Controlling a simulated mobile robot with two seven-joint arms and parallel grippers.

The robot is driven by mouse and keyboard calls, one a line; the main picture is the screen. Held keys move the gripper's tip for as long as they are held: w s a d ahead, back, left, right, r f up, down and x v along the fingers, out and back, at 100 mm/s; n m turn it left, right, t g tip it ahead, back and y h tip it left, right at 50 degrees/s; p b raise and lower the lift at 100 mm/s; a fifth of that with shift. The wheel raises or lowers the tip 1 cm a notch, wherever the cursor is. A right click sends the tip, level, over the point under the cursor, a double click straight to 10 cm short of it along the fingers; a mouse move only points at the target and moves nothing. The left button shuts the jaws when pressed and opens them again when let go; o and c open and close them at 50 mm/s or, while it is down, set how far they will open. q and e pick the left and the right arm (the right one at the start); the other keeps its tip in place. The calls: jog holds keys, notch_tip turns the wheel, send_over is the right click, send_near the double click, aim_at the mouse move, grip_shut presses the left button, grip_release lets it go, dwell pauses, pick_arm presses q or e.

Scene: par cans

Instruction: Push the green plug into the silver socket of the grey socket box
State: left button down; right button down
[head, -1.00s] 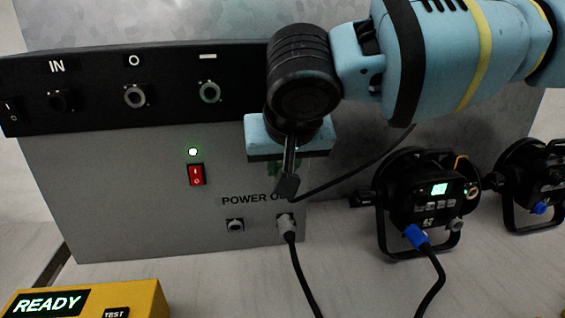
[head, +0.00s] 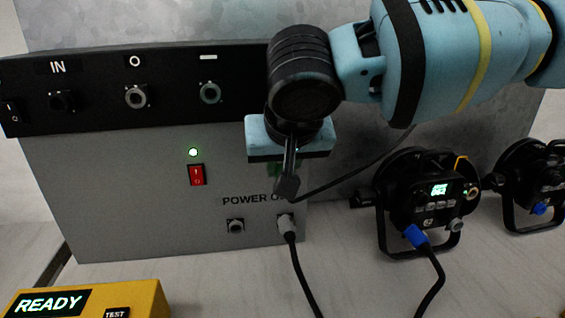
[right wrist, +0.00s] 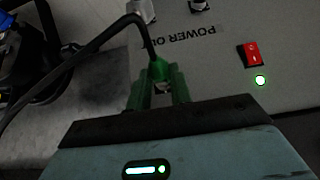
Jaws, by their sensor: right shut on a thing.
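My right gripper (right wrist: 160,91) is shut on the green plug (right wrist: 158,71), whose black cable leaves it upward in the right wrist view. In the head view the right gripper (head: 290,150) is in front of the right part of the grey socket box (head: 120,190), and the plug is mostly hidden there. My left gripper is not in view.
A red switch (head: 197,174) sits under a lit green lamp. A black par can (head: 425,200) with a blue plug (head: 415,236) stands to the right, another can (head: 530,185) beyond. A yellow READY box (head: 140,300) is at the lower left. Cables cross the table front.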

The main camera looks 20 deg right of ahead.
jog(key=shift+w+d, duration=0.15)
jog(key=shift+w, duration=0.5)
dwell(0.8)
jog(key=c, duration=1.2)
grip_release()
jog(key=v, duration=0.8)
jog(key=shift+p, duration=0.4)
jog(key=shift+f, duration=0.1)
